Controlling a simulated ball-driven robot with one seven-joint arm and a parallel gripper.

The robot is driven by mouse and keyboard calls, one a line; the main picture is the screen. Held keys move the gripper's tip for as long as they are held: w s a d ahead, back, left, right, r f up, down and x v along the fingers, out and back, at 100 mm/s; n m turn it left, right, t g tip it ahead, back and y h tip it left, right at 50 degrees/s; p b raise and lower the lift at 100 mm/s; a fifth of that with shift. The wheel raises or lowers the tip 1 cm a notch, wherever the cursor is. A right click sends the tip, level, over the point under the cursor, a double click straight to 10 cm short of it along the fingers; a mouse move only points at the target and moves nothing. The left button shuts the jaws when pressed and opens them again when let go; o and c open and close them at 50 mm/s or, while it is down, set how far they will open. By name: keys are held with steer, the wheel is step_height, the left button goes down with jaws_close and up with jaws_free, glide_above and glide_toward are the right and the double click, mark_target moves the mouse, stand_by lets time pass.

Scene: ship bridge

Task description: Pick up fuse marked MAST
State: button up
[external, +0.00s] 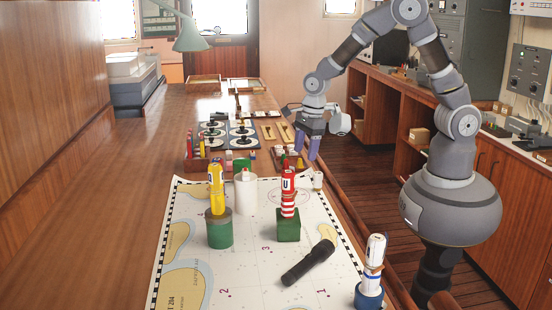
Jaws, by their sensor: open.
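No label reading MAST is legible in the external view, so I cannot tell which item is the fuse. Several small coloured items, too small to make out, stand by a wooden rack (191,163) and around the middle of the long table. My gripper (306,144) is open and points down, with bluish fingers, above the right edge of the table. It appears empty and sits to the right of a cluster of small blocks (281,160). From this angle I cannot tell its exact height or whether anything lies directly under it.
A black torch (308,263) lies there. Left tabletop (110,220) is clear.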

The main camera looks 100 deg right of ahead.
mark_target(317, 173)
steer(key=s+f+m, duration=0.1)
steer(key=s+f+m+g, duration=0.1)
steer(key=s+f, duration=0.1)
steer(key=s+d+f+m, duration=0.1)
steer(key=f+m, duration=0.1)
steer(key=shift+s+g, duration=0.3)
steer(key=shift+s, duration=0.1)
steer(key=f, duration=0.2)
steer(key=f+b, duration=0.1)
steer(key=f, duration=0.1)
steer(key=f+b, duration=0.1)
steer(key=f, duration=0.2)
steer(key=shift+w+a, duration=0.2)
steer(key=shift+w, duration=0.05)
steer(key=shift+r, duration=0.1)
steer(key=shift+c, duration=0.2)
steer(key=c, duration=1.1)
